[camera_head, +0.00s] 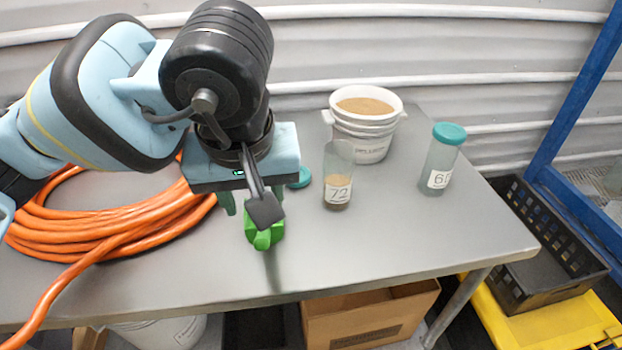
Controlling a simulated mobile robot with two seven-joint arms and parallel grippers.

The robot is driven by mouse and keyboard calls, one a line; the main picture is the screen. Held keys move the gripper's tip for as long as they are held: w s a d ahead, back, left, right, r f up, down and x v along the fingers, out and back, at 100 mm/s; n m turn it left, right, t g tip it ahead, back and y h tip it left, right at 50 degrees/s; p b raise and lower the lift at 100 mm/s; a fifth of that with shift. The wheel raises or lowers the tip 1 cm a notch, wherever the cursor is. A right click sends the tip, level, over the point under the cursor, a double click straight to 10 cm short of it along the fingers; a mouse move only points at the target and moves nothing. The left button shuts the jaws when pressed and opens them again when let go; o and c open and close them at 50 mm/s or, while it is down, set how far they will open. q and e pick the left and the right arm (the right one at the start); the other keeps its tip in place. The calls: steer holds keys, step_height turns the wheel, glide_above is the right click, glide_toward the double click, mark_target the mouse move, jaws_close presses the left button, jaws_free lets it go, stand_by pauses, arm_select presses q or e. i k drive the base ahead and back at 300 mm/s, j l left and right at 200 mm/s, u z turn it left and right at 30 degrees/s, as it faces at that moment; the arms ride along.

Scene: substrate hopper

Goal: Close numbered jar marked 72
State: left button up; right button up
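The jar marked 72 (338,178) stands upright and open on the table, a clear cylinder with brown substrate in its lower part. A teal lid (301,178) lies on the table just left of it, partly hidden by my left gripper. My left gripper (252,205) points down left of the jar, its dark green fingers apart. A bright green object (264,234), perhaps a scoop, is just below the fingers; its upper part is hidden by a black part of my gripper. I see no contact between it and the fingers. My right gripper is out of view.
A white bucket (364,143) of brown substrate stands behind the jar. Another jar (438,165), its label partly readable, stands at right with a teal lid on. A coiled orange hose (110,235) covers the table's left. The front right of the grey table (400,235) is clear.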

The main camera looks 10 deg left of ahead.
mark_target(337, 178)
steer(key=i+l, duration=0.5)
steer(key=l, duration=0.2)
steer(key=i+l+u, duration=0.1)
steer(key=i+l, duration=0.15)
steer(key=l, duration=0.15)
